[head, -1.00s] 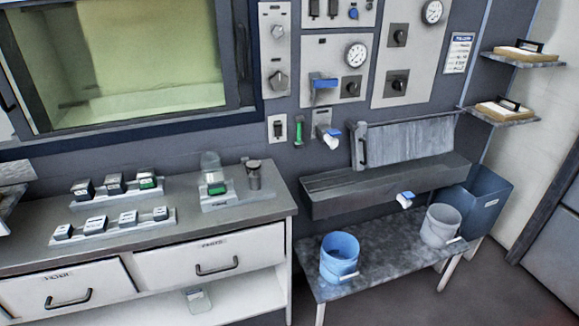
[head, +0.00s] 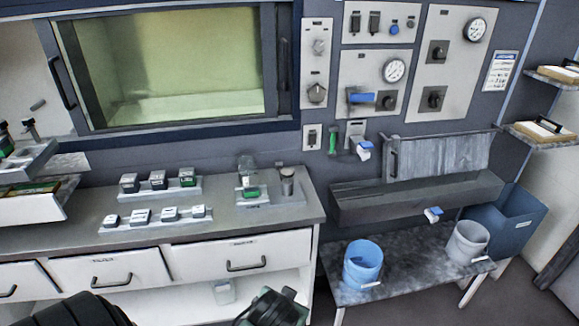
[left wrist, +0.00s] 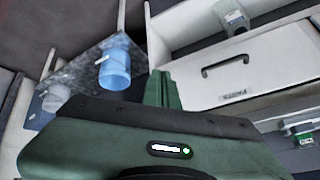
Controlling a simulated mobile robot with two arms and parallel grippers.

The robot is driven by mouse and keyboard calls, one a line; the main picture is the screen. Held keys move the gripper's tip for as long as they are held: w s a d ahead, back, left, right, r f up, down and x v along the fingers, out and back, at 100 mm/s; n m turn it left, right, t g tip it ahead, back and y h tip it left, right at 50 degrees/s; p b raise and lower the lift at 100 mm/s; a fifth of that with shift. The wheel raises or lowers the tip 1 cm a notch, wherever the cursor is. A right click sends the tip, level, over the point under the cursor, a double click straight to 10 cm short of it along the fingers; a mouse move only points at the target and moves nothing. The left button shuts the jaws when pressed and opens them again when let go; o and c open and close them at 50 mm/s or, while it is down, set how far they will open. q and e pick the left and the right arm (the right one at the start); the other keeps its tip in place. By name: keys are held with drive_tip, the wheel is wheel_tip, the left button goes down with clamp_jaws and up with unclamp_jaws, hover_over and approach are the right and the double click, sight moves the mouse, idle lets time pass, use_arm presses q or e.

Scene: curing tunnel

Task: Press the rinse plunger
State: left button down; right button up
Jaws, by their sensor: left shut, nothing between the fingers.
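No label for the rinse plunger is readable. Candidates in the head view are a round blue button (head: 394,29) on the upper wall panel, a blue handle (head: 362,98) on the panel below, and a blue-topped white fitting (head: 364,150) under it. A similar blue-and-white fitting (head: 433,214) sits at the trough's front. My left gripper's green fingers (left wrist: 163,88) are shut and empty in the left wrist view, in front of the drawers and bench. In the head view, part of my left arm shows at the bottom edge, well below the panels. My right gripper is out of view.
A blue bucket (head: 362,264) and grey bucket (head: 467,241) stand on the low table (head: 405,275) under the grey trough (head: 415,198). The counter (head: 235,222) left of it carries small blocks on racks and a clear container. A shelf unit stands far left.

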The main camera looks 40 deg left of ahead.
use_arm(q)
drive_tip(key=w+a+r+n+t+y, duration=0.2)
drive_tip(key=w+a+r+n+y, duration=0.2)
drive_tip(key=w+r, duration=0.7)
drive_tip(key=w+a+r+n+t+y, duration=0.1)
drive_tip(key=w+a+r+n+y, duration=0.2)
drive_tip(key=w+a+r, duration=0.6)
drive_tip(key=shift+w+r+n+t+y, duration=0.4)
drive_tip(key=shift+w+r+n, duration=0.1)
drive_tip(key=shift+w+r, duration=0.4)
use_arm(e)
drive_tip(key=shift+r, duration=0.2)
